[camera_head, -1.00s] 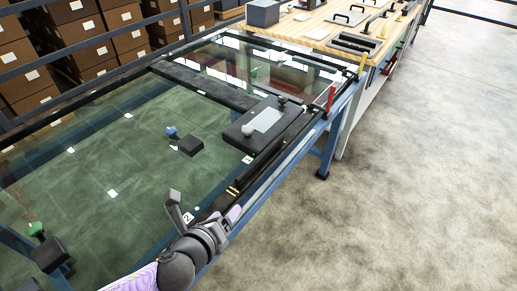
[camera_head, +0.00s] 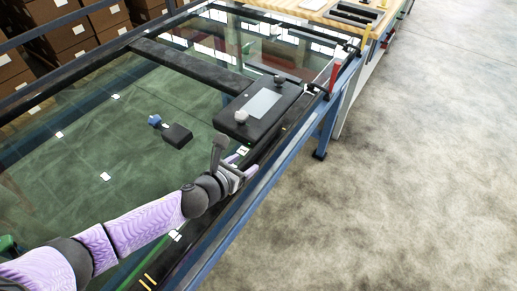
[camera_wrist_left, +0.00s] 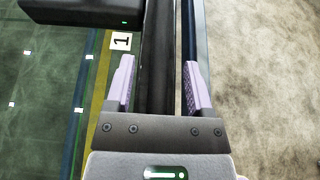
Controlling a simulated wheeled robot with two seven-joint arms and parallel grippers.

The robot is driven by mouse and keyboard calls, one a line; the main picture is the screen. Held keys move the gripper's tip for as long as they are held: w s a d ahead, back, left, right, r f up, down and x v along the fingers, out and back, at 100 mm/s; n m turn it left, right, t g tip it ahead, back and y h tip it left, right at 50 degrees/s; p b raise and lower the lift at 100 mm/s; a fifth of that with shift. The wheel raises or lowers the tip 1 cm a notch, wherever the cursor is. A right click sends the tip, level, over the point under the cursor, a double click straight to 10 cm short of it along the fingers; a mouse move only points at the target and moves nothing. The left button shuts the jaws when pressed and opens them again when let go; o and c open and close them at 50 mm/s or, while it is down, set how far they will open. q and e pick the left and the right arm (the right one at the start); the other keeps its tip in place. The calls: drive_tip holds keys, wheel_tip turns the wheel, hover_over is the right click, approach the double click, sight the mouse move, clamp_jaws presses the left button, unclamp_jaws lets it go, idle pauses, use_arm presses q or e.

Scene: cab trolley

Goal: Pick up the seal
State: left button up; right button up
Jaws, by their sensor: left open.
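I take the seal to be the long black strip (camera_head: 198,240) along the near right edge of the glass-topped table; I cannot tell it surely from the dark frame. In the left wrist view the black strip (camera_wrist_left: 157,60) runs lengthwise between my lilac fingers. My left gripper (camera_head: 243,168) is open and empty above this edge, close to the black box's near corner. It also shows in the left wrist view (camera_wrist_left: 157,88), with its fingers apart on either side of the strip. I cannot tell how high above it they are. My right gripper is out of view.
A black box with a grey plate (camera_head: 262,105) and knobs stands just beyond the gripper. A small black block (camera_head: 177,135) with a blue knob sits on the glass (camera_head: 90,190). A label marked 1 (camera_wrist_left: 121,41) lies beside the strip. Open floor (camera_head: 400,180) is at the right.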

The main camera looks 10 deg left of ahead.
use_arm(q)
drive_tip(key=c, duration=0.9)
clamp_jaws()
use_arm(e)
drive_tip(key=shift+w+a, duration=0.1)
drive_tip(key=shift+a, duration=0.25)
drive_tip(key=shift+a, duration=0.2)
use_arm(q)
wheel_tip(320, 180, up, 10)
drive_tip(key=p, duration=0.6)
drive_tip(key=shift+r+p, duration=0.15)
drive_tip(key=shift+p, duration=0.15)
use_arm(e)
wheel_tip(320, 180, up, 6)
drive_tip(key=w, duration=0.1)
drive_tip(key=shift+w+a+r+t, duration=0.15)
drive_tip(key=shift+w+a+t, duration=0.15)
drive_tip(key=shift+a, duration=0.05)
